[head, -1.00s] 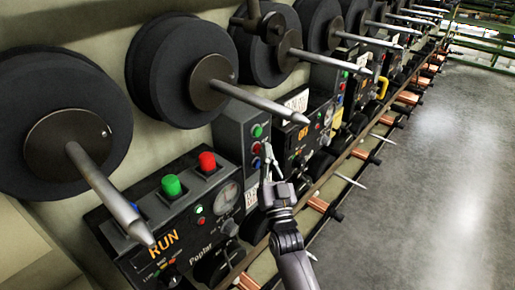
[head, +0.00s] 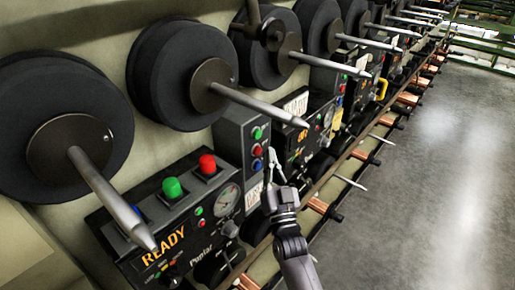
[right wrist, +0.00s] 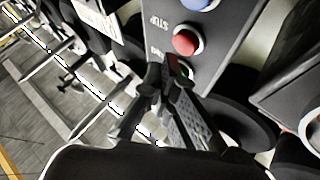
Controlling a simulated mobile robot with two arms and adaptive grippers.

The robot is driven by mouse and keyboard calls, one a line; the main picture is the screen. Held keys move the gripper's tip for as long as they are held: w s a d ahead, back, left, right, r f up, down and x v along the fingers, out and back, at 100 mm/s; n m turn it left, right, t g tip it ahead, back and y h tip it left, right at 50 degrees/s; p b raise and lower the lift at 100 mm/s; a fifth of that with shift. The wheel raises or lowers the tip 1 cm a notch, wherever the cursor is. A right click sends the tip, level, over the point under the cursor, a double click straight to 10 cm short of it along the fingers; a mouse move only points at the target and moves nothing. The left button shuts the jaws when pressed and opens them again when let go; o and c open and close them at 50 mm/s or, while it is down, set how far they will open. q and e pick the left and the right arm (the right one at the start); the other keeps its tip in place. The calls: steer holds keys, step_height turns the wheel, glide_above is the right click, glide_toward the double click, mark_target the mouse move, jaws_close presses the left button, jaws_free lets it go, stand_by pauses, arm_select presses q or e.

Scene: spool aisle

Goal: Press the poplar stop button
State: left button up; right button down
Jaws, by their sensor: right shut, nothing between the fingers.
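The Poplar panel (head: 190,236) is at the lower left of the head view, and its display (head: 164,247) reads READY. Its top carries a large green button (head: 172,188) and a large red button (head: 208,165). The grey box beside it has a column of small buttons, with a red button (head: 257,152) in the middle. In the right wrist view this red button (right wrist: 186,42) has STOP printed upside down beside it. My right gripper (head: 274,155) is shut and empty, just right of the box's buttons. In the wrist view its fingertips (right wrist: 172,66) lie below the red button; contact is unclear.
Black spools (head: 182,75) on the wall have long pointed spindles (head: 255,103) sticking out above the panels. More machine panels (head: 300,140) continue along the row. Copper-coloured rods jut out low along the rail. The grey floor (head: 420,190) at right is clear.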

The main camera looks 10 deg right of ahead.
steer(key=shift+s+d, duration=0.1)
steer(key=s+d+p, duration=0.1)
steer(key=s, duration=0.1)
steer(key=s+d+p, duration=0.1)
steer(key=s+d, duration=0.1)
steer(key=shift+s+d, duration=0.3)
steer(key=shift+s, duration=0.05)
stand_by(0.3)
steer(key=shift+f, duration=0.1)
stand_by(0.5)
